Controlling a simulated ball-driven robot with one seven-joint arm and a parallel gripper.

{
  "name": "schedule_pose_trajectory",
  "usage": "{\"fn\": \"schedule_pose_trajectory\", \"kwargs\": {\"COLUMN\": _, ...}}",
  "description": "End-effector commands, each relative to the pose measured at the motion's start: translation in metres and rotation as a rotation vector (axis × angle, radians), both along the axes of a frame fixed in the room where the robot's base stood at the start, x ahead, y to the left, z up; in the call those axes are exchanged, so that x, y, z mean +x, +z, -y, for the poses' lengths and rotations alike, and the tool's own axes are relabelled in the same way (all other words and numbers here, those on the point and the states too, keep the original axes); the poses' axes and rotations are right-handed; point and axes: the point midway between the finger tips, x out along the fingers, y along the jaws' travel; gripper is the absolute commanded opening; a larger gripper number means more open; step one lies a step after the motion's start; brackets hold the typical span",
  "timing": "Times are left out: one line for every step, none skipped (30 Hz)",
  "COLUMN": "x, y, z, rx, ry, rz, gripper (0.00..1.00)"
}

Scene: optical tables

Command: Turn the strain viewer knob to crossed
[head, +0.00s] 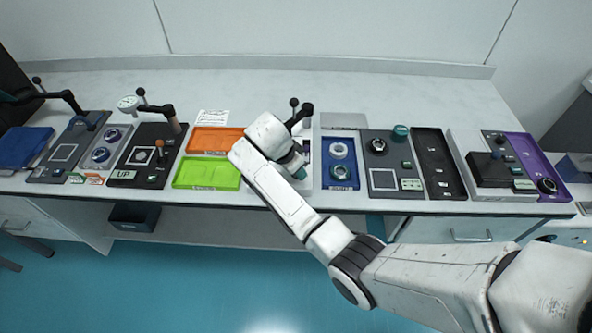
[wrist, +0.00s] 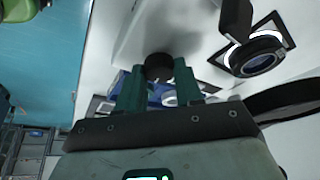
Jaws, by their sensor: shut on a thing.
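My gripper (wrist: 160,82) has its green fingers shut on a small black knob (wrist: 158,66) on the front of a white housing, which I take to be the strain viewer (wrist: 190,25). In the wrist view a black ringed lens (wrist: 258,53) on an arm stands to the right of the knob. In the head view my gripper (head: 299,172) is at the front of this station, and my wrist hides most of it, including the knob. Black upright parts (head: 306,110) show behind my wrist. The knob's markings and its setting cannot be read.
To the left of my wrist lie an orange tray (head: 215,140) and a lime green tray (head: 207,174). To the right stand a blue tray (head: 340,183) with round parts and a grey panel (head: 383,157) with a dark knob. Clear bench lies behind the row.

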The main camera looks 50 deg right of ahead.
Motion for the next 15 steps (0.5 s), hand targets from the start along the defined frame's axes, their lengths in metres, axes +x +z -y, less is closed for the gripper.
{"fn": "schedule_pose_trajectory", "kwargs": {"x": 0.0019, "y": -0.0003, "z": -0.0004, "rx": -0.001, "ry": -0.027, "rz": 0.002, "gripper": 0.05}}
{"fn": "schedule_pose_trajectory", "kwargs": {"x": 0.0015, "y": -0.0004, "z": -0.0001, "rx": -0.001, "ry": -0.045, "rz": 0.001, "gripper": 0.05}}
{"fn": "schedule_pose_trajectory", "kwargs": {"x": 0.0014, "y": -0.0005, "z": -0.0001, "rx": -0.001, "ry": -0.066, "rz": 0.001, "gripper": 0.05}}
{"fn": "schedule_pose_trajectory", "kwargs": {"x": 0.0016, "y": -0.0002, "z": -0.0001, "rx": -0.001, "ry": -0.079, "rz": 0.001, "gripper": 0.05}}
{"fn": "schedule_pose_trajectory", "kwargs": {"x": 0.0019, "y": -0.0001, "z": -0.0001, "rx": -0.001, "ry": -0.094, "rz": 0.003, "gripper": 0.05}}
{"fn": "schedule_pose_trajectory", "kwargs": {"x": 0.0021, "y": 0.0002, "z": -0.0001, "rx": -0.001, "ry": -0.109, "rz": 0.003, "gripper": 0.05}}
{"fn": "schedule_pose_trajectory", "kwargs": {"x": 0.0021, "y": 0.0003, "z": -0.0001, "rx": -0.001, "ry": -0.119, "rz": 0.003, "gripper": 0.05}}
{"fn": "schedule_pose_trajectory", "kwargs": {"x": 0.0020, "y": 0.0003, "z": 0.0000, "rx": -0.001, "ry": -0.130, "rz": 0.003, "gripper": 0.05}}
{"fn": "schedule_pose_trajectory", "kwargs": {"x": 0.0018, "y": 0.0003, "z": 0.0002, "rx": 0.000, "ry": -0.141, "rz": 0.002, "gripper": 0.05}}
{"fn": "schedule_pose_trajectory", "kwargs": {"x": 0.0016, "y": 0.0003, "z": 0.0004, "rx": 0.000, "ry": -0.149, "rz": 0.002, "gripper": 0.05}}
{"fn": "schedule_pose_trajectory", "kwargs": {"x": 0.0014, "y": 0.0002, "z": 0.0005, "rx": 0.000, "ry": -0.155, "rz": 0.001, "gripper": 0.05}}
{"fn": "schedule_pose_trajectory", "kwargs": {"x": 0.0014, "y": 0.0002, "z": 0.0006, "rx": 0.000, "ry": -0.163, "rz": 0.001, "gripper": 0.05}}
{"fn": "schedule_pose_trajectory", "kwargs": {"x": 0.0014, "y": 0.0003, "z": 0.0005, "rx": 0.000, "ry": -0.167, "rz": 0.001, "gripper": 0.05}}
{"fn": "schedule_pose_trajectory", "kwargs": {"x": 0.0014, "y": 0.0004, "z": 0.0005, "rx": -0.001, "ry": -0.170, "rz": 0.001, "gripper": 0.05}}
{"fn": "schedule_pose_trajectory", "kwargs": {"x": 0.0014, "y": 0.0006, "z": 0.0005, "rx": -0.001, "ry": -0.174, "rz": 0.001, "gripper": 0.05}}
